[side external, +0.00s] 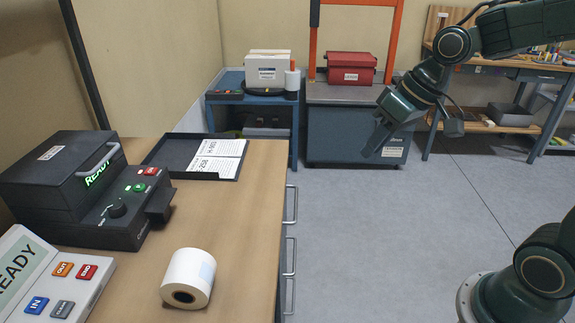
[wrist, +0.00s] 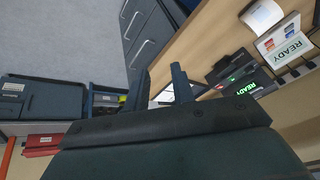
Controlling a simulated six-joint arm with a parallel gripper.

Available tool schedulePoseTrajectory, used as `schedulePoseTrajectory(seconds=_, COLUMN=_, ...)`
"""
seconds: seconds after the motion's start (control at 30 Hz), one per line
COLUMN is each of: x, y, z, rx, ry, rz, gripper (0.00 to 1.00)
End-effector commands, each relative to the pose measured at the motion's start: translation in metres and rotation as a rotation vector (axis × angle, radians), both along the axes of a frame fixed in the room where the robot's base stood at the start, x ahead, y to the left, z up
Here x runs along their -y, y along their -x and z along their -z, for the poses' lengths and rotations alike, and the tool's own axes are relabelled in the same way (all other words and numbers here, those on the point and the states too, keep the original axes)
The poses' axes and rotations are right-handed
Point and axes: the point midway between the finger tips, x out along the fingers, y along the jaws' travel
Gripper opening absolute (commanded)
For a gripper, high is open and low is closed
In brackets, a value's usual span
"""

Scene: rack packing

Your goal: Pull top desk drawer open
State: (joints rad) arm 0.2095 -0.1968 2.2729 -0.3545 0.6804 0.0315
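The wooden desk (side external: 235,215) has grey drawers along its right side. In the side view, the uppermost visible drawer handle (side external: 291,204) is a metal bar near the desk edge, with two more handles below it in the picture. No drawer visibly stands out from the others. The grey drawer fronts (wrist: 150,32) show at the top of the wrist view, past the fingers. My gripper (side external: 376,143) hangs in the air, right of and beyond the desk, clear of the handles. In the wrist view my gripper (wrist: 160,85) has its fingers apart with nothing between them.
On the desk are a black device (side external: 75,190), a READY panel (side external: 45,275), a white roll (side external: 189,276) and a black tray (side external: 180,155) with papers. A blue cart (side external: 225,112) and a grey cabinet (side external: 340,135) stand behind. The floor (side external: 400,235) right of the desk is clear.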

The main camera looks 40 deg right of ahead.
Motion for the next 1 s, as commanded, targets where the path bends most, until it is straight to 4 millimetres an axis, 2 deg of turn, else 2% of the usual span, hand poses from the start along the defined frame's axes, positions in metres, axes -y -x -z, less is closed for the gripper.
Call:
schedulePoseTrajectory(seconds=0.1, x=0.004, y=-0.023, z=0.013, rx=-0.017, ry=-0.048, rz=0.000, gripper=0.25)
schedulePoseTrajectory(seconds=0.5, x=0.020, y=-0.088, z=0.060, rx=-0.041, ry=-0.231, rz=0.009, gripper=0.25)
schedulePoseTrajectory(seconds=1.0, x=0.053, y=-0.145, z=0.136, rx=-0.041, ry=-0.509, rz=0.079, gripper=0.25)
